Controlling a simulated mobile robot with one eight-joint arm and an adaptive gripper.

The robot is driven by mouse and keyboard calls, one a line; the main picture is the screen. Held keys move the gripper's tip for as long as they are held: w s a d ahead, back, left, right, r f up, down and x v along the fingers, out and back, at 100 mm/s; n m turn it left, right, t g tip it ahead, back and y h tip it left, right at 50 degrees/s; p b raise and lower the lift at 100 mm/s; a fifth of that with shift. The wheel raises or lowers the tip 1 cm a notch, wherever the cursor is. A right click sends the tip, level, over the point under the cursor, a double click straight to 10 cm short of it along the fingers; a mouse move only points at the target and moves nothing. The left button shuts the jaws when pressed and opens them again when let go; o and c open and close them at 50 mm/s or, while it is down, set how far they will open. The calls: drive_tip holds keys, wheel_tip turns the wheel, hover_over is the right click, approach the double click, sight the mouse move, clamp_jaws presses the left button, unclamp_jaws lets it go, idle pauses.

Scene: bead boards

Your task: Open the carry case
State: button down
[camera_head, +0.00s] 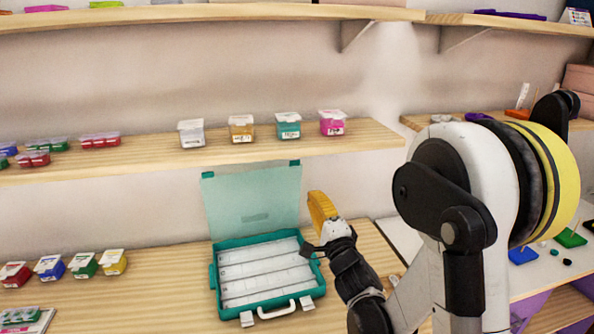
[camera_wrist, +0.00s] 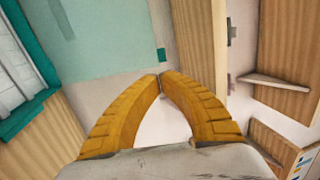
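The carry case (camera_head: 217,287) is teal with a white handle at its front and lies on the lower wooden shelf. Its translucent teal lid (camera_head: 250,203) stands raised at the back, leaning toward the wall. The white compartments inside are exposed and look empty. In the wrist view the lid (camera_wrist: 110,40) fills the upper left, and the case rim (camera_wrist: 45,92) shows at the left edge. My gripper (camera_head: 318,203) is just right of the lid, above the case's right back corner. Its yellow fingers (camera_wrist: 160,78) meet at the tips with nothing between them.
Small lidded boxes (camera_head: 240,128) stand on the shelf above, over the raised lid. Several coloured boxes (camera_head: 83,265) stand left of the case. A white surface (camera_head: 405,240) with small coloured boards is at the right. Bare shelf (camera_head: 165,280) lies left of the case.

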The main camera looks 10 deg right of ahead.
sight(297, 165)
drive_tip(key=b+x, duration=0.1)
drive_tip(key=x, duration=1.2)
drive_tip(key=shift+w+b, duration=0.3)
drive_tip(key=shift+b, duration=0.1)
drive_tip(key=shift+w, duration=0.15)
drive_tip(key=f+x, duration=0.1)
drive_tip(key=x, duration=0.6)
drive_tip(key=shift+w+r, duration=0.2)
drive_tip(key=shift+w, duration=0.1)
